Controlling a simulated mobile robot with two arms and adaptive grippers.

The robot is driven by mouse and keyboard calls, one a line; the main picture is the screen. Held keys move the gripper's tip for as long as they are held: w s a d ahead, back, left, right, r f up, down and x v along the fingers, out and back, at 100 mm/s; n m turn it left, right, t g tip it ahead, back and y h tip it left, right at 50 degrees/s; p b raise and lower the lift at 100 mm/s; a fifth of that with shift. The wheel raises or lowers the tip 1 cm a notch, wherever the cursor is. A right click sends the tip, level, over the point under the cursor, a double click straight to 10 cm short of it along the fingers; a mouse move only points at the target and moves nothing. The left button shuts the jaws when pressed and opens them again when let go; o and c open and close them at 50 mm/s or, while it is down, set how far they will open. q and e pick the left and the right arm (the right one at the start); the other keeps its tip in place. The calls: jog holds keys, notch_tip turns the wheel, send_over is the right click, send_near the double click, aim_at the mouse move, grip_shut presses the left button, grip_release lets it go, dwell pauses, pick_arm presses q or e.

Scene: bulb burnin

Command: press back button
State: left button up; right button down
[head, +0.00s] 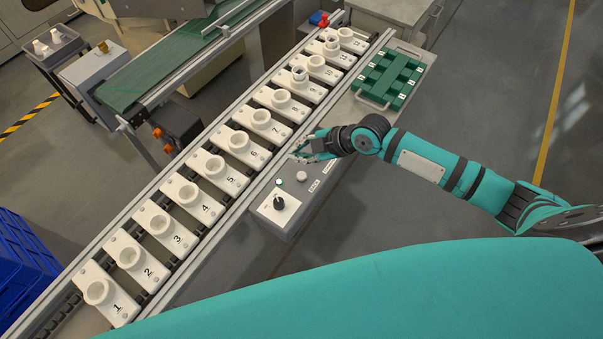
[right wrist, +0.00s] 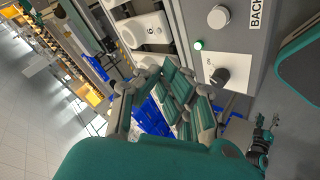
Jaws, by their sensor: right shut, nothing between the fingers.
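The grey control box (head: 275,218) stands beside the near side of the conveyor. On it are a white round button (head: 301,176), a small green lamp (head: 279,182) and a black knob (head: 279,203). In the right wrist view the white button (right wrist: 218,17) sits beside a label reading BACK (right wrist: 257,12). My right gripper (head: 296,152) is shut and empty, beyond the white button in the head view and apart from it as far as I can tell. Its fingers (right wrist: 178,85) also show in the right wrist view. My left gripper is not in view.
Numbered white socket carriers (head: 227,173) line the conveyor (head: 170,280) next to the box. Some far sockets hold items. A green rack (head: 392,75) lies on a tray at the far right. Blue crates (head: 22,262) stand at left. Floor right of the box is clear.

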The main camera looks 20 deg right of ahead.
aim_at(301, 177)
jog(key=shift+f, duration=0.15)
notch_tip(301, 177, down, 9)
jog(key=b, duration=0.7)
jog(key=shift+r, duration=0.2)
dwell(0.9)
jog(key=shift+f+b, duration=0.4)
jog(key=shift+b, duration=0.05)
